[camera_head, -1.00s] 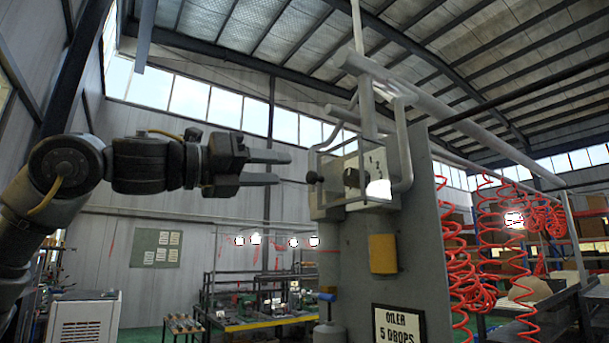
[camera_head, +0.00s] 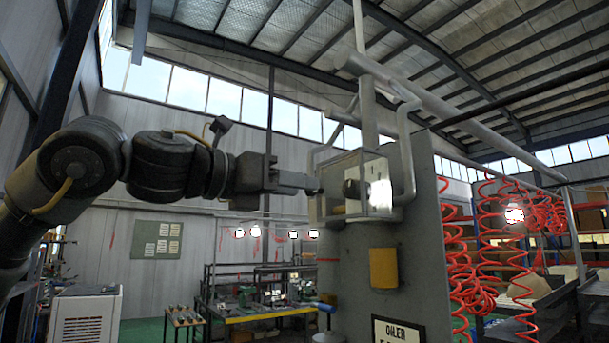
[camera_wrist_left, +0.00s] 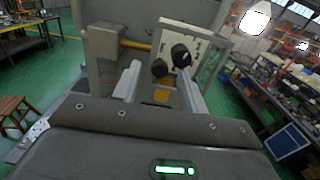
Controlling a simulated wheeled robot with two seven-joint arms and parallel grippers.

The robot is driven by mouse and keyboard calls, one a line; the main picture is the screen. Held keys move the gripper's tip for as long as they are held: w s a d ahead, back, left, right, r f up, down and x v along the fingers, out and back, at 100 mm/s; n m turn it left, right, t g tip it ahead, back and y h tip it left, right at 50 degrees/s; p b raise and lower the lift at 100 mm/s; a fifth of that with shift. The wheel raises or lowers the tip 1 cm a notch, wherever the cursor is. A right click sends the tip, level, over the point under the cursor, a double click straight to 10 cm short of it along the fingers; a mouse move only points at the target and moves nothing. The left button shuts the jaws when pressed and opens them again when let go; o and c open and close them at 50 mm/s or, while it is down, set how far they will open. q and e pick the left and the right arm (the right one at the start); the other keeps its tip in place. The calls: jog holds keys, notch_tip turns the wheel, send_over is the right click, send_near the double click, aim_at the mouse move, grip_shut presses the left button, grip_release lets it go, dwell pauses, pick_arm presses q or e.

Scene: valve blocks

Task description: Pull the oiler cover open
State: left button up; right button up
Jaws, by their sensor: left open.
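The oiler cover (camera_head: 334,172) is a clear, pale-framed box front on the side of a grey post, and it looks closed. Its small black knob (camera_wrist_left: 160,68) sticks out toward my left gripper (camera_head: 312,186). In the left wrist view the knob shows between the two fingertips of the open left gripper (camera_wrist_left: 159,72), with gaps visible on both sides. In the head view the fingertips partly hide the knob. A larger black dial (camera_head: 353,189) sits behind the clear cover and also shows in the left wrist view (camera_wrist_left: 181,56). My right gripper is not in view.
White pipes (camera_head: 408,150) bend around the oiler box. A yellow block (camera_head: 383,268) and an oiler sign (camera_head: 399,331) are on the post (camera_head: 350,270) below. Red coiled hoses (camera_head: 462,270) hang at right. A workbench (camera_head: 262,318) stands far behind.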

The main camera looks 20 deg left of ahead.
pick_arm(q)
jog(key=shift+p+x, duration=0.35)
jog(key=shift+x, duration=0.8)
grip_shut()
